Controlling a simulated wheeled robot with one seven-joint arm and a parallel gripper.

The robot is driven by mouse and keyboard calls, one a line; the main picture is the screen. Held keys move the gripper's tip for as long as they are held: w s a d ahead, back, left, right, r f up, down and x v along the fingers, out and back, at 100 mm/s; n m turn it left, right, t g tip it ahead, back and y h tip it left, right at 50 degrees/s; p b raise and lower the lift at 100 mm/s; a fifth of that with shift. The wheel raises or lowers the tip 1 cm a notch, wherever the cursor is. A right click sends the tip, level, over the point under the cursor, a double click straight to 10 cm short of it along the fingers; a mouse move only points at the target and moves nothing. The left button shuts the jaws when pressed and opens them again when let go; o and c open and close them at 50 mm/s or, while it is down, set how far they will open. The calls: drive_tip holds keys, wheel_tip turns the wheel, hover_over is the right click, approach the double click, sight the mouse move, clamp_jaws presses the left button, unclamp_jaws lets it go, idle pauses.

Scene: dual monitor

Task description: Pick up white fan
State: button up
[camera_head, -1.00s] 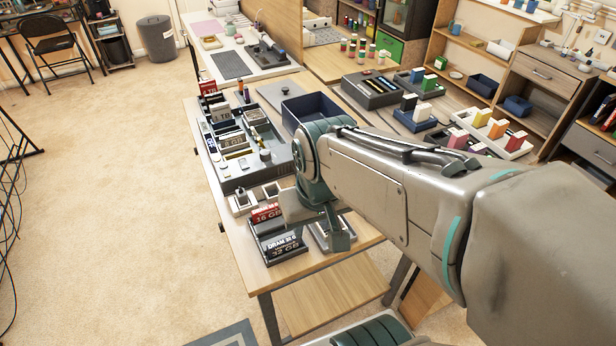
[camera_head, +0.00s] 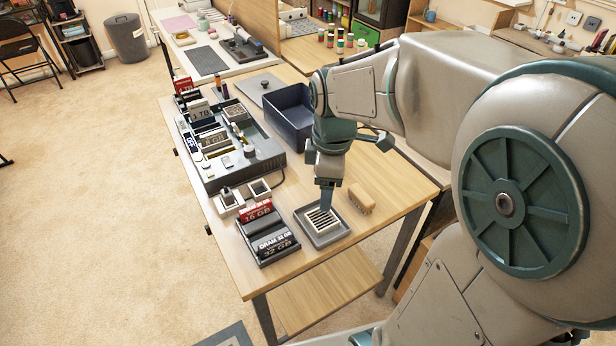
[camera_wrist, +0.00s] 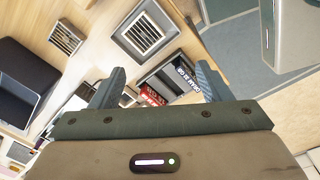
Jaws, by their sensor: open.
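The white fan (camera_head: 320,218) is a small square with dark slats, lying in a shallow grey tray (camera_head: 337,236) near the front of the wooden table. In the wrist view the fan (camera_wrist: 146,33) sits flat in its tray, beyond my fingertips and apart from them. My gripper (camera_head: 326,207) points down over the fan's tray and hides part of the fan's far edge. In the wrist view my gripper (camera_wrist: 158,82) has its two fingers spread wide with nothing between them.
A wooden brush-like block (camera_head: 361,198) lies right of the tray. Dark boxes of memory modules (camera_head: 272,245) stand to the left. A dark blue bin (camera_head: 286,118) and a grey organiser (camera_head: 215,165) stand farther back. Bare tabletop shows at the right (camera_head: 400,190).

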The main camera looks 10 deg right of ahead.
drive_tip(key=w+f+n, duration=0.3)
drive_tip(key=w+n, duration=0.2)
drive_tip(key=n, duration=0.2)
drive_tip(key=b, duration=0.2)
hover_over(319, 219)
drive_tip(key=shift+g, duration=0.4)
wheel_tip(319, 219, down, 8)
drive_tip(key=shift+w+r, duration=0.1)
drive_tip(key=shift+r, duration=0.05)
drive_tip(key=shift+f, duration=3)
drive_tip(key=c, duration=0.8)
